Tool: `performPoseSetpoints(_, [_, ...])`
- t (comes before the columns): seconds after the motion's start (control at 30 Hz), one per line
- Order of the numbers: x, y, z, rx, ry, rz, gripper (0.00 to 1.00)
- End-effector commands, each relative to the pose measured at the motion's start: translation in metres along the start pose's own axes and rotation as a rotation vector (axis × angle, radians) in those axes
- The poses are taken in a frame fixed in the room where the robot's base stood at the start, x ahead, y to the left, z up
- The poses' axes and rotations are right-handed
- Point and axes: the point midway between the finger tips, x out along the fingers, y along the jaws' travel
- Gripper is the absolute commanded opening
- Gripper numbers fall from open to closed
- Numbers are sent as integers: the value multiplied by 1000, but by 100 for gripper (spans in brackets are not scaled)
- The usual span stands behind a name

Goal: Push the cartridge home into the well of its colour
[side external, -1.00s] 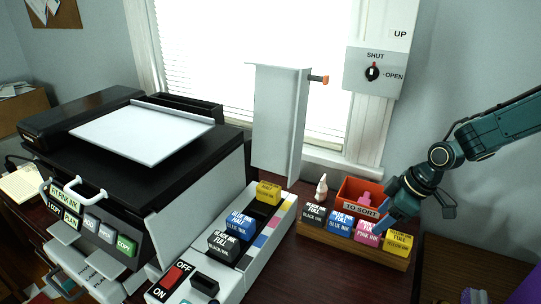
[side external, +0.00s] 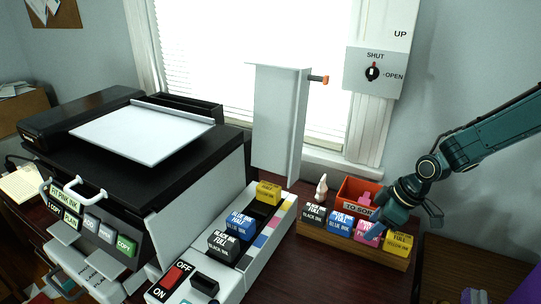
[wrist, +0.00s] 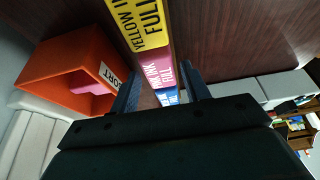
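The pink ink cartridge (side external: 368,234) sits in the wooden rack (side external: 345,249), between the blue and yellow ones. My gripper (side external: 382,222) is low over the rack and partly hides it. In the wrist view, the pink cartridge (wrist: 158,72) shows between the spread fingers of my gripper (wrist: 160,84); contact cannot be told. The white well tray (side external: 282,216) beside the printer holds a yellow cartridge (side external: 269,192), a blue one (side external: 240,223) and a black one (side external: 224,244). A dark gap lies between its yellow and blue cartridges, with coloured patches alongside.
The rack also holds full black (side external: 313,215), blue (side external: 340,224) and yellow (side external: 398,244) cartridges. An orange "TO SORT" bin (side external: 352,188) with a pink piece and a white bottle (side external: 321,187) stand behind. A tall grey panel (side external: 277,120) rises behind the tray. Bare table separates tray and rack.

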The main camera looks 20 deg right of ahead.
Motion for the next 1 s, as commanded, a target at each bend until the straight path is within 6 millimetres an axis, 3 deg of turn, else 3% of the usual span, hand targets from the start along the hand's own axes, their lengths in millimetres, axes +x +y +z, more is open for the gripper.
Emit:
performPoseSetpoints(0.03, [0, 0, 0, 0, 0, 0, 37])
performPoseSetpoints(0.23, [0, 0, 0, 0, 0, 0, 0])
performPoseSetpoints(0.67, [-6, 0, -3, 0, 2, 1, 0])
performPoseSetpoints(1.0, [-42, 1, -18, -1, 5, 3, 0])
